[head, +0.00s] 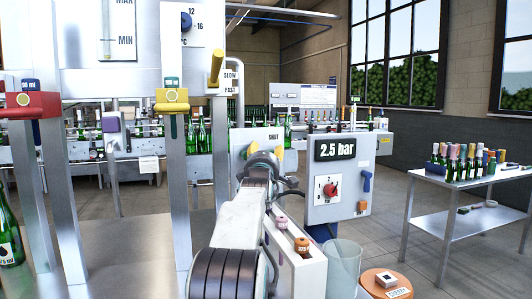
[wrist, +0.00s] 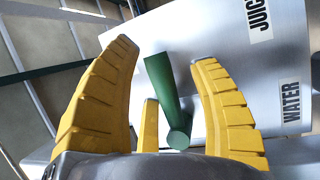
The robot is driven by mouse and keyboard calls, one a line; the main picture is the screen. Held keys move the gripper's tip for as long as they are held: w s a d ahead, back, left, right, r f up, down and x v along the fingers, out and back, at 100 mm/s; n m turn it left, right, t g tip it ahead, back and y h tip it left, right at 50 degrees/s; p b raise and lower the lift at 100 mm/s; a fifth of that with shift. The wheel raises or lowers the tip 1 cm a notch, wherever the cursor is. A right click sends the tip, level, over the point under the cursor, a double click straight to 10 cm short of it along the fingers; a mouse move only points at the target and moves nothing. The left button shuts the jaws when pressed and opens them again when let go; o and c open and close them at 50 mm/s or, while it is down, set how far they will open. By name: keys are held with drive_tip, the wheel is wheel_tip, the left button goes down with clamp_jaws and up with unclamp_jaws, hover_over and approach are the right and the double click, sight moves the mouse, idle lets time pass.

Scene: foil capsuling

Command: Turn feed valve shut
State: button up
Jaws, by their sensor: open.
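A green bar-like handle (wrist: 160,82), which looks like the feed valve's, stands out from a pale metal panel (wrist: 225,45) in the wrist view. That panel carries the labels JUICE and WATER. My gripper (wrist: 165,55) is open, its yellow ribbed fingers on either side of the handle. Gaps show between the handle and the long fingers, so I see no firm hold. In the head view my gripper (head: 265,152) is in front of a grey panel (head: 241,138) marked SHUT.
Right of my arm is a box reading 2.5 bar (head: 335,149) with a red knob (head: 330,190) and blue lever (head: 366,182). A metal table (head: 455,187) with bottles is farther right.

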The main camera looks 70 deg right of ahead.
drive_tip(key=shift+w+d, duration=0.1)
drive_tip(key=shift+d, duration=0.25)
drive_tip(key=shift+c, duration=0.3)
clamp_jaws()
